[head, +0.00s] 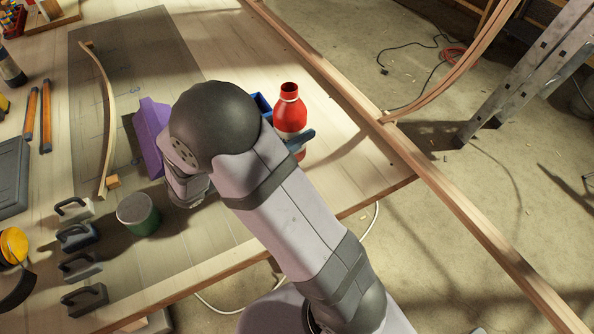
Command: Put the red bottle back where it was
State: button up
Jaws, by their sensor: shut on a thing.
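The red bottle (289,112) stands upright near the right side of the wooden table, right of my arm's elbow. Its neck and shoulder show. Its lower part is partly covered by a blue-grey finger of my gripper (300,139), which crosses its near side. The rest of my gripper is hidden behind my arm. My gripper is shut on the bottle. I cannot tell whether the bottle's base touches the table.
A blue container (262,104) sits just left of the bottle, partly hidden. A purple block (150,135), a bent lath (106,120) and a green-and-grey tub (138,214) are left of my arm. The table's edge lies right of the bottle.

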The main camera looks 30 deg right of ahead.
aim_at(302, 120)
jog(key=shift+s+d+r, duration=0.15)
jog(key=shift+d+r, duration=0.25)
jog(key=shift+d, duration=0.2)
jog(key=shift+s+d+r, duration=0.15)
jog(key=shift+d+r, duration=0.25)
jog(key=shift+d, duration=0.15)
jog(key=shift+d+r+n+t, duration=0.15)
jog(key=shift+n+t, duration=0.25)
jog(key=shift+t, duration=0.5)
jog(key=shift+w+f+n+t+y, duration=0.15)
jog(key=shift+f+n+t+y, duration=0.15)
jog(key=shift+n, duration=0.1)
jog(key=shift+w+a+f+n+t, duration=0.25)
jog(key=shift+w+n+t, duration=0.15)
jog(key=shift+w+t, duration=0.2)
jog(key=shift+s+f, duration=0.1)
jog(key=shift+f, duration=4.85)
jog(key=shift+f, duration=0.1)
